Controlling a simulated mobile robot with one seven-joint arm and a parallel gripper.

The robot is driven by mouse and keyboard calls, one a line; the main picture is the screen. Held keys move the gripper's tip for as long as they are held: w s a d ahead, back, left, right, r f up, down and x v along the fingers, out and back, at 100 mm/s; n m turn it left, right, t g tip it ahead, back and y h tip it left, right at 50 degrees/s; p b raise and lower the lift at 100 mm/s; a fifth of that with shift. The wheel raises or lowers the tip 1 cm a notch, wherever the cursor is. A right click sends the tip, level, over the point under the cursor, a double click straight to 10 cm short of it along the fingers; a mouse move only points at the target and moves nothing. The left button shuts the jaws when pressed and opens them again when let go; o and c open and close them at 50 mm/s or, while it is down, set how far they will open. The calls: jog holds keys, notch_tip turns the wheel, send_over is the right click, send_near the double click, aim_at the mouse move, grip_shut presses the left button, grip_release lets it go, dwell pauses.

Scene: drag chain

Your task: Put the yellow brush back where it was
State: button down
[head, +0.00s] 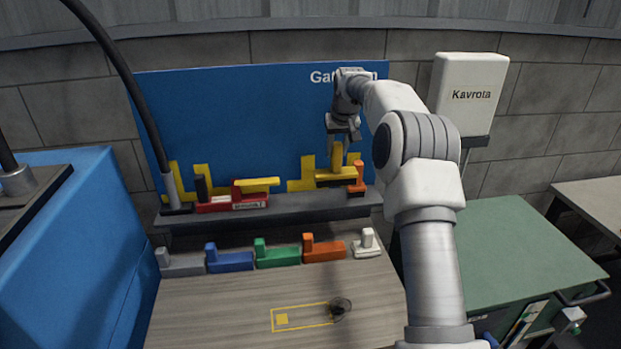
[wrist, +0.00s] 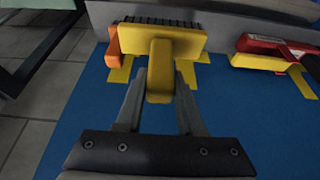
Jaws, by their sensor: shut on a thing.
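The yellow brush (head: 337,160) is upright at the right part of the shelf, in front of the blue board. Its dark bristles point down toward the shelf (head: 285,205); I cannot tell whether they touch it. My gripper (head: 343,136) is above it, shut on its handle. In the wrist view the gripper's fingers (wrist: 161,78) are on both sides of the yellow brush's handle (wrist: 159,85), with the bristles at the top. A yellow painted shape (head: 306,175) on the board lies behind the brush, partly hidden by it.
An orange brush-like thing (head: 357,178) stands close on the right of the yellow brush. A red thing with a yellow part (head: 235,200) lies further left on the shelf. Several coloured blocks (head: 276,256) line the bench, which has a yellow-outlined rectangle (head: 302,307) and a dark round thing (head: 340,307).

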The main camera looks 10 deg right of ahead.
jog(key=w+a+f+p, duration=0.3)
jog(key=w+a+f, duration=0.2)
jog(key=f, duration=0.4)
jog(key=shift+w+a, duration=0.2)
jog(key=shift+a, duration=0.55)
jog(key=shift+f, duration=0.1)
jog(key=shift+f, duration=0.15)
jog(key=c, duration=0.5)
grip_release()
